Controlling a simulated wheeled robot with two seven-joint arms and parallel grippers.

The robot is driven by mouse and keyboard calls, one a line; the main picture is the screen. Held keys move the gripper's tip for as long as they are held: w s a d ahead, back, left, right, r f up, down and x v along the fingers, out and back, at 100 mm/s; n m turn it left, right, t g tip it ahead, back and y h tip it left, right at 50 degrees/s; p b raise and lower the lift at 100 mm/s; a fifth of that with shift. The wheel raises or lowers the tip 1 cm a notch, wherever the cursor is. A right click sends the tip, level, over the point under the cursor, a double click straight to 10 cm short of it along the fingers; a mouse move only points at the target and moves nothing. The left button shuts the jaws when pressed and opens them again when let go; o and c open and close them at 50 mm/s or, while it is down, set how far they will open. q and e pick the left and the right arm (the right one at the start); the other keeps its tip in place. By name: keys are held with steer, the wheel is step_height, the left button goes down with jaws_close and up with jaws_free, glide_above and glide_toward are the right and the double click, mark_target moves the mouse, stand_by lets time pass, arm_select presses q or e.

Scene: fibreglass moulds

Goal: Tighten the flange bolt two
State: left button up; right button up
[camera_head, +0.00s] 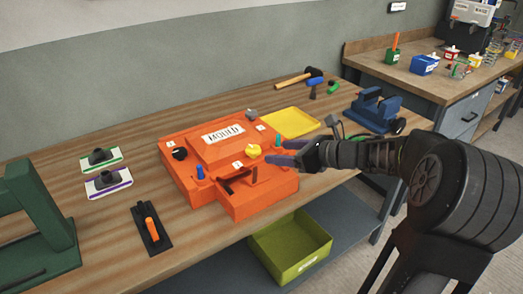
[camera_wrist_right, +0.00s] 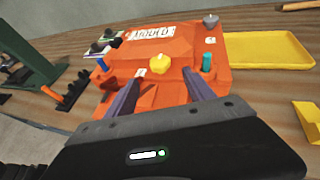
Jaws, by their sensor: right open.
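The orange mould (camera_head: 205,150), marked "MOULD", sits on the wooden bench. It carries a yellow knob (camera_head: 253,151), a black knob (camera_head: 180,154), a grey knob (camera_head: 252,115) and blue and teal pegs. Small white tags (camera_head: 238,163) are too small to read, so I cannot tell which fastener is bolt two. My right gripper (camera_head: 285,152) is open and empty over the mould's right side. In the right wrist view, the yellow knob (camera_wrist_right: 160,64) shows beyond and between the open fingers (camera_wrist_right: 162,90), apart from them. My left gripper is out of view.
A yellow tray (camera_head: 291,122) lies behind the mould, near a hammer (camera_head: 298,78) and a blue vice (camera_head: 375,110). A green frame (camera_head: 35,220) stands at the left. An orange-handled tool (camera_head: 152,230) lies in front. A green bin (camera_head: 290,248) sits below the bench.

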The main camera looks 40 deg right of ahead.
mark_target(260, 151)
steer(key=x, duration=0.7)
steer(key=shift+w+f+p, duration=0.15)
steer(key=shift+w+p, duration=0.05)
steer(key=shift+p, duration=0.2)
steer(key=shift+c, duration=0.2)
jaws_close()
